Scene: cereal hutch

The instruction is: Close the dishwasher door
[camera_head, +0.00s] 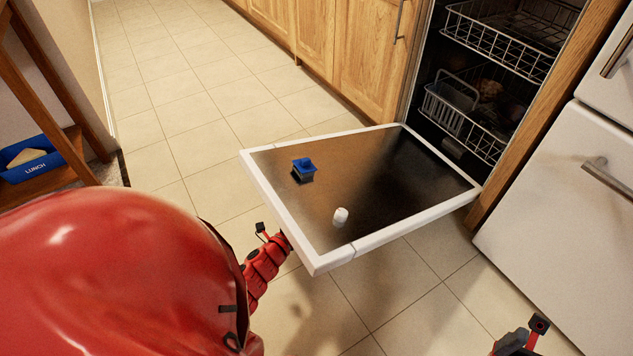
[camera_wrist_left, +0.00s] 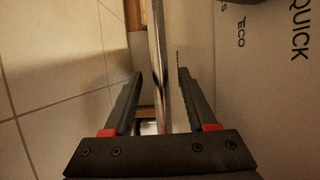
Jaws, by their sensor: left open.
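The dishwasher door (camera_head: 262,205) hangs open, tilted down from the dishwasher (camera_head: 470,90), with its inner side facing up. My left arm reaches to the door's near left corner in the head view, and its gripper is hidden behind the door there. In the left wrist view my left gripper (camera_wrist_left: 160,74) is open, with a metal bar (camera_wrist_left: 158,60) running between its fingers. The bar stands by a pale panel (camera_wrist_left: 240,85) marked QUICK and ECO. I cannot tell if the fingers touch the bar.
A blue-topped item (camera_head: 304,169) and a small white piece (camera_head: 340,216) lie on the door's inner side. Wire racks (camera_head: 510,40) sit inside the dishwasher. A white appliance (camera_head: 560,210) stands to the right, wooden cabinets (camera_head: 320,45) behind. The tiled floor (camera_head: 160,100) is clear.

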